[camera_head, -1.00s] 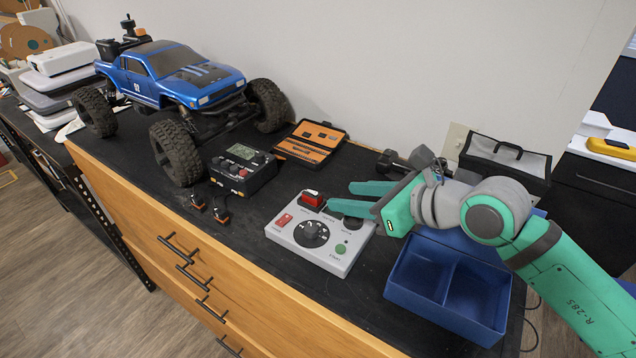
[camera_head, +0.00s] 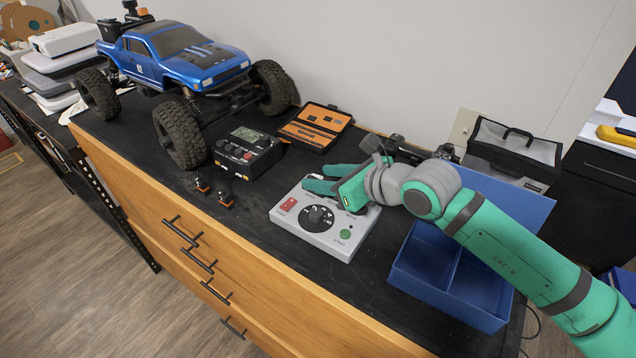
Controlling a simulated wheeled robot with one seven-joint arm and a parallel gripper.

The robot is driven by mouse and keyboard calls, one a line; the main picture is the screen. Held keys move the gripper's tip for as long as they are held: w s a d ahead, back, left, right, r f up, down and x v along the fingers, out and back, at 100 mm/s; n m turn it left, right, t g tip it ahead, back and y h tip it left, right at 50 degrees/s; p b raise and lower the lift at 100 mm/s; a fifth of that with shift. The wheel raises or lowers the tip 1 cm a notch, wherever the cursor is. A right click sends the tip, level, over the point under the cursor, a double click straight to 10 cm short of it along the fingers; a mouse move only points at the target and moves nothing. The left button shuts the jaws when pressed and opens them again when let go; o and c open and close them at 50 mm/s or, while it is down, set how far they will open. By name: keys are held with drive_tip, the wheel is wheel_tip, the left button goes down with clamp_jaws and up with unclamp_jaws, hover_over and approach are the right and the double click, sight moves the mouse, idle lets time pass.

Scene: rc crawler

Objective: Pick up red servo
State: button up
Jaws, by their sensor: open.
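The grey control box (camera_head: 335,240) sits on the black bench top, with a black dial, a red switch (camera_head: 289,204) and a green button. My gripper (camera_head: 312,180) is open over the back left edge of this box, its teal fingers pointing left and apart. The red servo is not visible now; the fingers cover the spot at the back of the box where it showed before. I cannot tell whether it lies between the fingers.
A blue two-compartment bin (camera_head: 449,278) with a raised lid stands right of the box. A black charger (camera_head: 247,153), an orange-lined tool case (camera_head: 315,127) and a blue crawler truck (camera_head: 180,65) stand to the left. Two small dark parts (camera_head: 213,192) lie near the front edge.

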drive_tip(key=shift+w+a+f, duration=0.15)
drive_tip(key=shift+w+a, duration=0.05)
clamp_jaws()
